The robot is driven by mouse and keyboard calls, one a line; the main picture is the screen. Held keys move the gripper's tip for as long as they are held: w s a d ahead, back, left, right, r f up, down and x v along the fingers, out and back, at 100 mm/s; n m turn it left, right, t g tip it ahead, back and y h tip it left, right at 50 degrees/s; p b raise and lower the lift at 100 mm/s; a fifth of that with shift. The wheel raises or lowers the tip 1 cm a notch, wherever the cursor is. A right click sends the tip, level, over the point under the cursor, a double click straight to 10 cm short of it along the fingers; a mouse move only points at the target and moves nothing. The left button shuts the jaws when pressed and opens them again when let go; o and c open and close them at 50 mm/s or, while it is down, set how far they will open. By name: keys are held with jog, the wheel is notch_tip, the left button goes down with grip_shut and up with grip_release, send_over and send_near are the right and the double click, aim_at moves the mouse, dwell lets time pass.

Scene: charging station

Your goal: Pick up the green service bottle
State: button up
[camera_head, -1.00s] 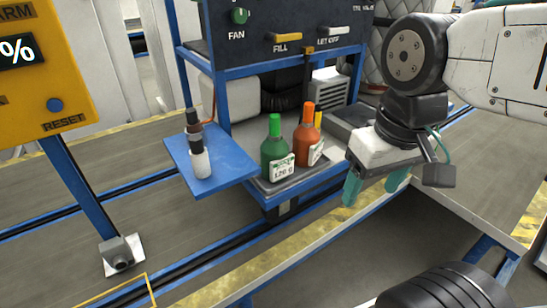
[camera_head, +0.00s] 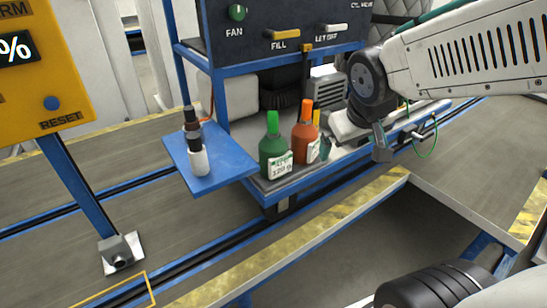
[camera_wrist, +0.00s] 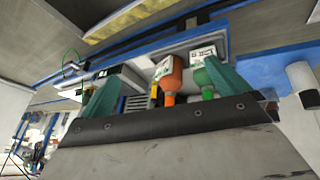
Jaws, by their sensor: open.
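The green service bottle (camera_head: 273,158) stands upright on the blue-framed shelf in the head view, with a bright green cap and a white label. It also shows in the wrist view (camera_wrist: 201,77), upside down and partly behind the right finger. My gripper (camera_head: 326,146) is to the right of it, just past the orange bottle (camera_head: 303,146), pointing toward the shelf. In the wrist view my gripper (camera_wrist: 165,70) has its two teal fingers wide apart, with the orange bottle between them in the picture. Nothing is held. Most of the fingers are hidden in the head view.
The orange bottle stands close beside the green one. A blue side tray (camera_head: 217,172) holds a white and dark cylinder (camera_head: 196,150) on the left. A dark panel (camera_head: 270,30) with knobs and handles overhangs the shelf.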

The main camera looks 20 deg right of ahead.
jog(key=w+d+f+n+t, duration=0.2)
jog(key=w+f+t, duration=0.25)
jog(key=w, duration=0.85)
jog(key=n+t+y, duration=0.2)
jog(key=n+y, duration=0.2)
jog(key=y, duration=0.5)
send_near(279, 144)
jog(key=x, duration=0.4)
jog(key=shift+a+f, duration=0.2)
jog(key=shift+f, duration=0.1)
jog(key=shift+w+a+f+t, duration=0.25)
jog(key=shift+w+a, duration=0.1)
jog(key=shift+a, duration=0.1)
jog(key=x, duration=0.6)
jog(key=shift+w+d+f, duration=0.15)
jog(key=shift+w, duration=0.3)
jog(key=c, duration=1.3)
